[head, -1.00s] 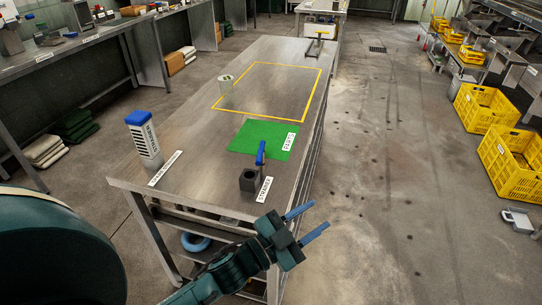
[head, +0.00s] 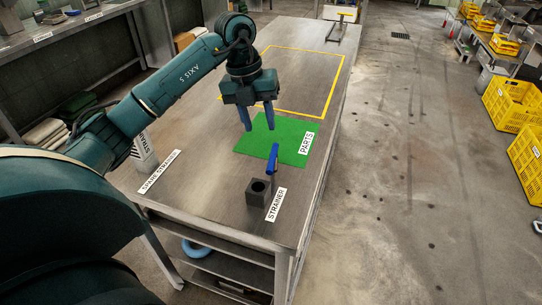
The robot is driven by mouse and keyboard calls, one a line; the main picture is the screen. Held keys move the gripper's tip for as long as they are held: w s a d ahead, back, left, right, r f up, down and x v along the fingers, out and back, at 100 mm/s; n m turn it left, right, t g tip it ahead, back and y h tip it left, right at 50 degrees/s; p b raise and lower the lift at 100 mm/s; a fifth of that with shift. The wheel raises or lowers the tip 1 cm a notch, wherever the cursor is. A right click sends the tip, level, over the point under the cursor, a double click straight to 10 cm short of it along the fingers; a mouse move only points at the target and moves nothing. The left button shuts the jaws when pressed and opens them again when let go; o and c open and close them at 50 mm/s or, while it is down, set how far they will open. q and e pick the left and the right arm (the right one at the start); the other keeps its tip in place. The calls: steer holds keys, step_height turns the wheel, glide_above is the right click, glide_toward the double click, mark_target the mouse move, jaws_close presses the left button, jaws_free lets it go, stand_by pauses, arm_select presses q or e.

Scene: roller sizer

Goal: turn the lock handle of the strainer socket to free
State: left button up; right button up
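The strainer socket (head: 257,192) is a dark grey block with a round hole in its top, near the front edge of the steel table (head: 215,200). Its blue lock handle (head: 272,160) stands up at the block's far right side. A STRAINER label (head: 276,204) lies to the right of the block. My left gripper (head: 258,128) hangs over the green parts mat, fingers pointing down, beyond and slightly left of the handle. Its two blue fingers are apart with nothing between them, and it does not appear to touch the handle. My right gripper is out of view.
The green mat (head: 275,145) lies behind the socket, and a yellow outlined area (head: 325,90) lies farther back. A white strainer (head: 144,158) stands at the left, partly hidden by my arm. Yellow crates (head: 508,105) stand on the floor at the right.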

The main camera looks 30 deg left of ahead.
mark_target(270, 163)
arm_select(q)
steer(key=f, duration=0.3)
steer(key=d+f, duration=0.1)
steer(key=f, duration=0.3)
steer(key=w+d+f, duration=0.1)
steer(key=f, duration=0.3)
steer(key=shift+f, duration=0.1)
steer(key=shift+c, duration=0.2)
jaws_close()
